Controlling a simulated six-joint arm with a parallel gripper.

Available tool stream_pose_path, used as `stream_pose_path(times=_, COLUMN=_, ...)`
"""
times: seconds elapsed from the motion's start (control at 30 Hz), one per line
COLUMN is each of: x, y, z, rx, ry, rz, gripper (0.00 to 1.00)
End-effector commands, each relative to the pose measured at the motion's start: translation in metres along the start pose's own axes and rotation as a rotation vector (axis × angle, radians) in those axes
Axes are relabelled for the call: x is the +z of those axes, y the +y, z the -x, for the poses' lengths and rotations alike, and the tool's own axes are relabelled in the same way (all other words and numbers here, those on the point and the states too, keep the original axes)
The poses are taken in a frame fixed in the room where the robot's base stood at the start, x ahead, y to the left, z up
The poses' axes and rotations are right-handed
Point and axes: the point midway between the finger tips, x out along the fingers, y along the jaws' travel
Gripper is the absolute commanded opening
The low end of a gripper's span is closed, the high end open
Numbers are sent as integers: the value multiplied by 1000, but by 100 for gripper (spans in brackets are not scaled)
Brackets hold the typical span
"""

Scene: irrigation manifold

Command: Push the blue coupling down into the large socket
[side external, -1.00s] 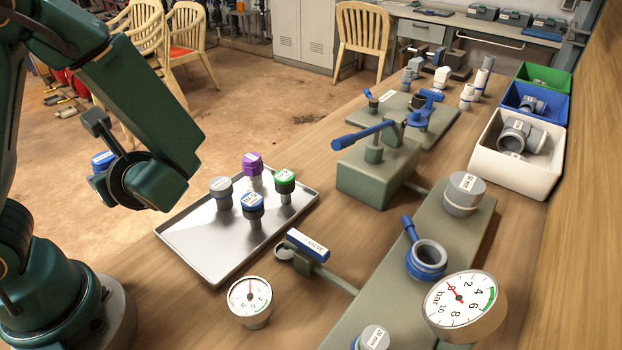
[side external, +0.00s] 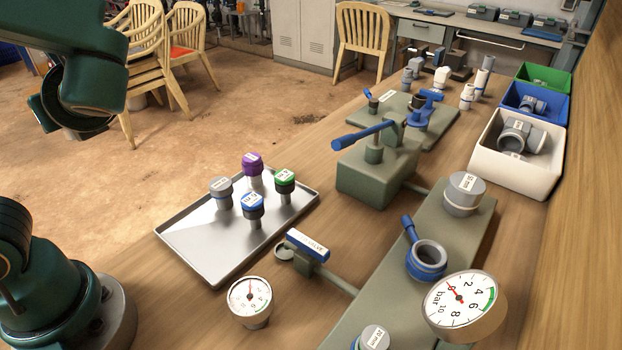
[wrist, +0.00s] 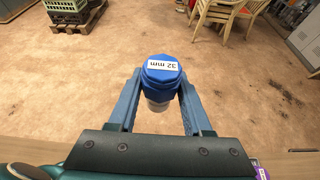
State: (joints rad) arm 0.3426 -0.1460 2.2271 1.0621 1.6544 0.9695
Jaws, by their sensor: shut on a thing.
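In the wrist view my gripper (wrist: 159,88) is shut on a blue coupling (wrist: 160,72) labelled 32 mm. Its blue cap faces the camera and its pale lower end shows between the fingers. It is held in the air, with the floor behind it. An open grey socket with blue rings (side external: 427,260) and a blue lever stands on the green manifold block (side external: 385,290). Nothing sits in it. I cannot tell whether it is the large socket.
A metal tray (side external: 185,245) holds several capped fittings: grey, purple, green and another blue one (side external: 252,206). A grey cap (side external: 464,192) and pressure gauge (side external: 462,300) flank the open socket. A blue-handled valve (side external: 372,150) and a white bin (side external: 515,165) stand farther back.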

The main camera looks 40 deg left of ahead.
Motion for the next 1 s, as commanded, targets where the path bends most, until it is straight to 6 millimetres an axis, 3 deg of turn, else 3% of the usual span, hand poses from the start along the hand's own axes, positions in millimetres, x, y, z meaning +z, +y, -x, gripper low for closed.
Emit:
stream_pose_path(times=0.2, x=28, y=0, z=12, rx=-3, ry=2, rz=7, gripper=0)
stream_pose_path(times=0.67, x=8, y=-85, z=59, rx=-266, ry=-1, rz=-111, gripper=0)
stream_pose_path(times=0.87, x=-14, y=-142, z=110, rx=-478, ry=0, rz=-199, gripper=0)
stream_pose_path(times=1.0, x=-34, y=-181, z=160, rx=-657, ry=-1, rz=-274, gripper=0)
